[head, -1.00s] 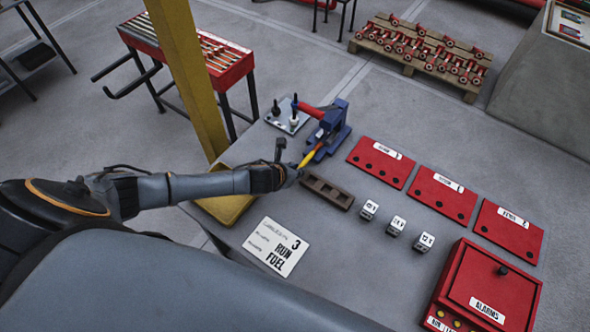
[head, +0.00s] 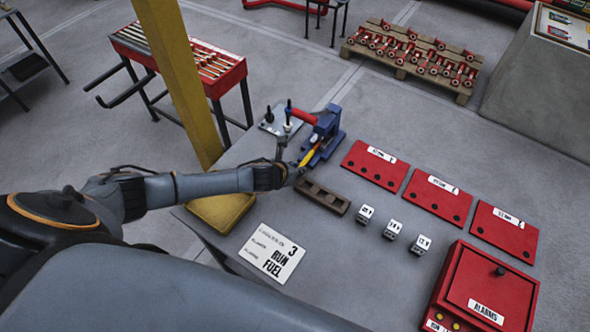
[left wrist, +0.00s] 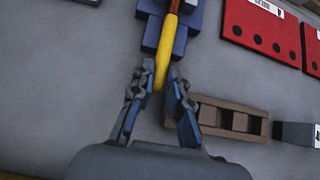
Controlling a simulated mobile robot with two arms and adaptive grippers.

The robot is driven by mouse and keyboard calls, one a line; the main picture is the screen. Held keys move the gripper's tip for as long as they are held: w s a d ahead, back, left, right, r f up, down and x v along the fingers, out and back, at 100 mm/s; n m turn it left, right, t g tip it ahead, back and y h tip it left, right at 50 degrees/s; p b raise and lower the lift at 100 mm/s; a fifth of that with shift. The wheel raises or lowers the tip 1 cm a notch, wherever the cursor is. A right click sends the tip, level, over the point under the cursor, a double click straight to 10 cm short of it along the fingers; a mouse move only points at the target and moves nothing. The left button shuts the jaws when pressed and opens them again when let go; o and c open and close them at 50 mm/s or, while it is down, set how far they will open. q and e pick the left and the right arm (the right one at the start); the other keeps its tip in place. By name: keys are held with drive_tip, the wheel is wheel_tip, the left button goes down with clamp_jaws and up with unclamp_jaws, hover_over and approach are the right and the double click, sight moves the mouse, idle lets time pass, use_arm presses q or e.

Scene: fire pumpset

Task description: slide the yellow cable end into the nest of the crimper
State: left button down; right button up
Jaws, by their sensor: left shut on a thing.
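The yellow cable end (head: 311,155) points up and to the right, its far tip at the blue crimper (head: 326,132) with a red handle. In the left wrist view the yellow cable (left wrist: 169,50) runs up from between my fingers to the blue crimper body (left wrist: 150,30). My left gripper (head: 296,168) is shut on the cable near its lower end; its fingers also show in the left wrist view (left wrist: 158,92). The tip lies over or in the crimper's front; I cannot tell whether it is inside the nest. My right gripper is not in view.
A brown slotted block (head: 325,196) lies just right of my gripper. A plate with black and white posts (head: 282,120) stands left of the crimper. Red panels (head: 375,163), small labelled blocks (head: 392,229) and a white card (head: 272,252) lie on the grey table. A yellow post (head: 178,80) rises behind my arm.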

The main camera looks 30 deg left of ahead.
use_arm(q)
drive_tip(key=shift+w+d, duration=0.15)
drive_tip(key=shift+w, duration=1)
drive_tip(key=c, duration=1.2)
unclamp_jaws()
drive_tip(key=shift+s+r, duration=0.1)
drive_tip(key=shift+s, duration=0.05)
drive_tip(key=v, duration=1.1)
drive_tip(key=shift+s+r, duration=0.25)
drive_tip(key=shift+r, duration=0.05)
